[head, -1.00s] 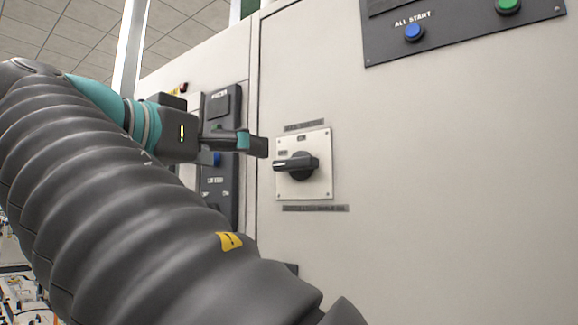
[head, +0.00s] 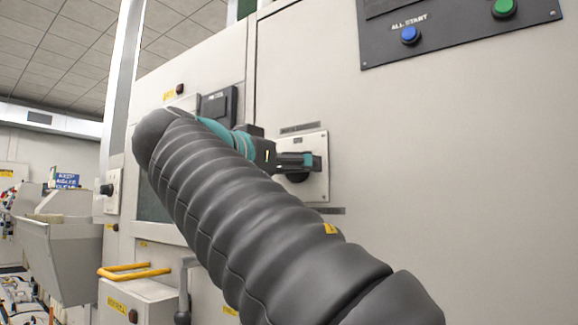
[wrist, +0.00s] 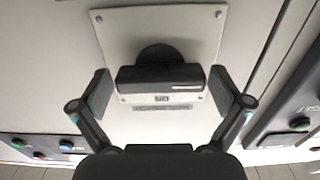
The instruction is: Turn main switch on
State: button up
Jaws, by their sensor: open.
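The main switch is a black rotary knob (wrist: 160,78) on a pale square plate (wrist: 120,30) with screws in its corners. In the wrist view its bar handle lies crosswise, with a light line near one end. My gripper (wrist: 164,92) is open, one finger on each side of the handle's ends, with a visible gap on both sides. In the head view my gripper (head: 297,162) is in front of the plate (head: 318,188) and hides most of the knob. Only a dark lower part of the knob (head: 297,178) shows there.
A dark panel (head: 450,38) with a blue button (head: 410,35) and a green button (head: 504,8) is at upper right on the cabinet face. A yellow handle (head: 135,271) is at lower left. The cabinet face right of the switch is bare.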

jog(key=shift+w+d, duration=0.15)
jog(key=shift+w, duration=0.05)
jog(key=c, duration=0.9)
